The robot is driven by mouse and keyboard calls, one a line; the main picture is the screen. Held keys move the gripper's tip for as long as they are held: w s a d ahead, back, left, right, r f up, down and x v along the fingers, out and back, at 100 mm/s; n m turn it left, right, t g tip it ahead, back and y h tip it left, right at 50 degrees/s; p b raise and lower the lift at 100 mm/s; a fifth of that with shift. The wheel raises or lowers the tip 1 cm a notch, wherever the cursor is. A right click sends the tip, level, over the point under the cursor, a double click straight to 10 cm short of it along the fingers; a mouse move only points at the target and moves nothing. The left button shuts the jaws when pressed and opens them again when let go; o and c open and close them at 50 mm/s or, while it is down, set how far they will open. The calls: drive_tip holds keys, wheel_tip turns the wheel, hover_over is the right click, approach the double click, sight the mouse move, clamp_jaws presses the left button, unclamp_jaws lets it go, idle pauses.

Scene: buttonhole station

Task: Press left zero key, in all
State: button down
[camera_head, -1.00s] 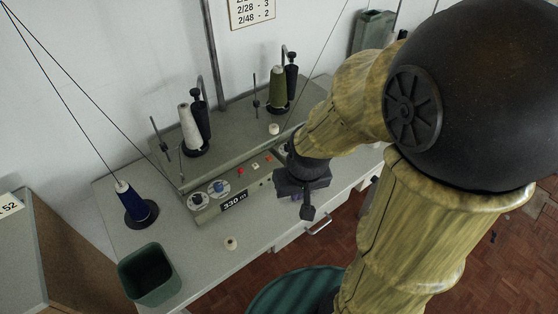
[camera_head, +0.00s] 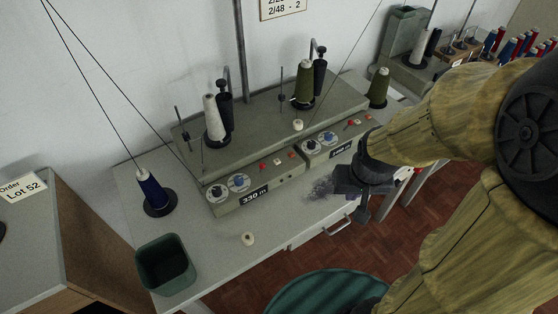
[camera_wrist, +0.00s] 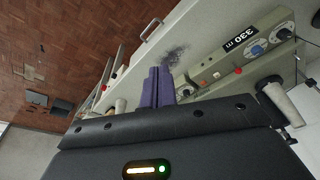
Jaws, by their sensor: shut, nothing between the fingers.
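The left control panel (camera_head: 228,205) is a grey box with a "330 m" display (camera_head: 254,197), two dials and a row of small keys. No key label is readable, so I cannot tell which one is zero. My gripper (camera_head: 363,215) is shut and empty, right of the left panel and in front of the right one, apart from the keys. In the wrist view its shut fingers (camera_wrist: 157,87) are at centre, with the "330 m" display (camera_wrist: 240,38) upper right.
A similar right panel (camera_head: 341,150) stands beside the left one. White (camera_head: 213,115) and olive (camera_head: 304,80) thread cones stand behind. A blue cone (camera_head: 151,190), a green bin (camera_head: 164,266) and a small spool (camera_head: 248,239) are on the table's left. Grey lint (camera_head: 322,187) lies before the panels.

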drive_tip(key=w+a+f+m+p, duration=0.2)
drive_tip(key=w+a+f+m, duration=0.15)
drive_tip(key=w, duration=0.45)
drive_tip(key=m+t+y+p, duration=0.4)
drive_tip(key=m+y, duration=0.3)
drive_tip(key=m, duration=0.8)
hover_over(280, 162)
wheel_tip(280, 162, down, 6)
drive_tip(key=shift+a+f+n, duration=0.1)
drive_tip(key=shift+n, duration=0.15)
drive_tip(key=shift+f, duration=0.1)
wheel_tip(280, 162, down, 9)
drive_tip(key=b, duration=0.6)
drive_tip(key=shift+b, duration=0.3)
drive_tip(key=shift+f, duration=0.25)
